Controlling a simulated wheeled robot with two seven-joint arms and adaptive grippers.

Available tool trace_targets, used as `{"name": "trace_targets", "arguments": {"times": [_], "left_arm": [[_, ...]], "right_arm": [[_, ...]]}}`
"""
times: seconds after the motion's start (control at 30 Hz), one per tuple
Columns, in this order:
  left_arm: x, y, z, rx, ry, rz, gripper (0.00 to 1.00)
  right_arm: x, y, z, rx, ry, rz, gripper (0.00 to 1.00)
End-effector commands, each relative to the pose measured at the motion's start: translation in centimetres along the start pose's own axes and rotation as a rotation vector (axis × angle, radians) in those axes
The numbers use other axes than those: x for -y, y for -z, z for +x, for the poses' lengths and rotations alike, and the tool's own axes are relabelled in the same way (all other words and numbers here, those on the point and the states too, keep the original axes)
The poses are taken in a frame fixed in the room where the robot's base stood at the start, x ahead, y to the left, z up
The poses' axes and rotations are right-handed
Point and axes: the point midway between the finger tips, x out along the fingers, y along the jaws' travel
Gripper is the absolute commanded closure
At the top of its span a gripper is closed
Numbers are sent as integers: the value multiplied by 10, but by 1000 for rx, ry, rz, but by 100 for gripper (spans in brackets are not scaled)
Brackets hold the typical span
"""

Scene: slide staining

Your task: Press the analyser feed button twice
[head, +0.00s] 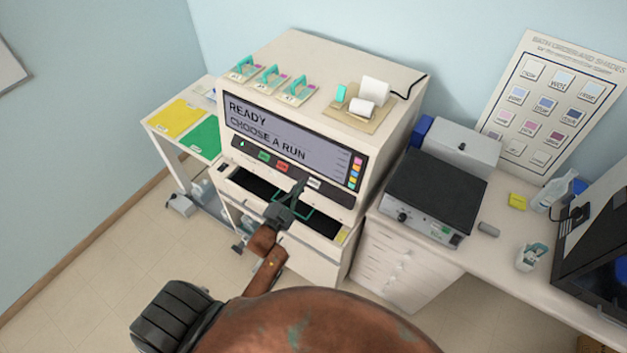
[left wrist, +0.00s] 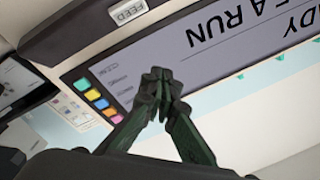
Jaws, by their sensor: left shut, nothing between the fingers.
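The analyser (head: 345,215) is a large cream cabinet whose screen (head: 290,130) reads "READY CHOOSE A RUN". The white feed button (head: 314,183) is on the dark strip below the screen, right of a green and a red button. In the left wrist view the feed button (left wrist: 128,13) is at the top, labelled "FEED" upside down. My left gripper (head: 302,183) is shut and empty, its fingertips just left of the feed button in the head view. In the left wrist view the closed fingertips (left wrist: 158,76) show against the screen, apart from the button in the picture. My right gripper is not visible.
Slide racks (head: 270,78) and a paper roll (head: 361,107) are on the analyser's top. A dark-topped device (head: 436,190) stands on the right bench. A side table with yellow and green mats (head: 201,137) stands left.

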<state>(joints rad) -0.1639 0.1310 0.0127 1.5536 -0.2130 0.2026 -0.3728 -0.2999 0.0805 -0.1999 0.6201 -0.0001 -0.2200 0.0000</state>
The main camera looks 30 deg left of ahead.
Motion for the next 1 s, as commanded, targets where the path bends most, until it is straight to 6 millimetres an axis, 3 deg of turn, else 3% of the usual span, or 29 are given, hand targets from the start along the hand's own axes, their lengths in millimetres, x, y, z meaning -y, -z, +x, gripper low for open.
{"name": "trace_targets", "arguments": {"times": [0.1, 0.57, 1.0], "left_arm": [[2, 4, -4, 2, -4, -2, 100], [-1, 1, -4, 2, -5, -2, 100], [-31, -29, 33, 2, -4, -4, 100]], "right_arm": [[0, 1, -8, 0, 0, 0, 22], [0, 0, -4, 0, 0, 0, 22], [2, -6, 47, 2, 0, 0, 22]]}}
